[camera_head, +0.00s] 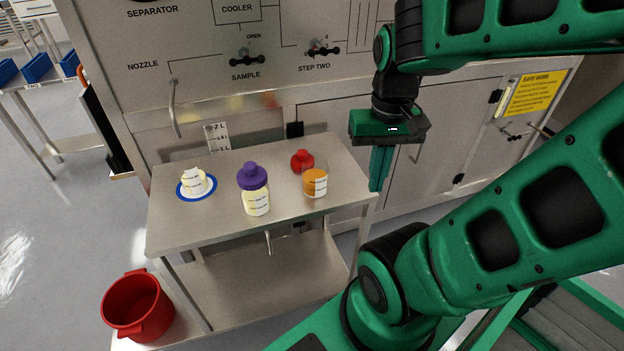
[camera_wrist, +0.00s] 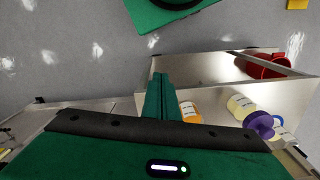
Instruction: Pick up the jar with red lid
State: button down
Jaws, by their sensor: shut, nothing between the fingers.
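The orange jar also shows in the wrist view (camera_wrist: 190,114), partly hidden by my gripper; the red lid is not visible there. My gripper (camera_head: 377,188) is shut and empty, pointing down by the table's right edge, to the right of the jar and apart from it. Its closed fingers show in the wrist view (camera_wrist: 161,76).
On the metal table (camera_head: 221,228), a pale jar with a purple lid (camera_head: 255,190) stands left of the orange jar. Farther left is a white item (camera_head: 194,179) on a blue-rimmed plate (camera_head: 183,193). A red bucket (camera_head: 137,306) is low at left. A panelled wall stands behind.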

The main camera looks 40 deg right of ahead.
aim_at(315, 169)
jog(key=u, duration=0.7)
jog(key=k, duration=1.45)
jog(key=z, duration=0.75)
jog(key=i, duration=1)
jog(key=u, duration=0.05)
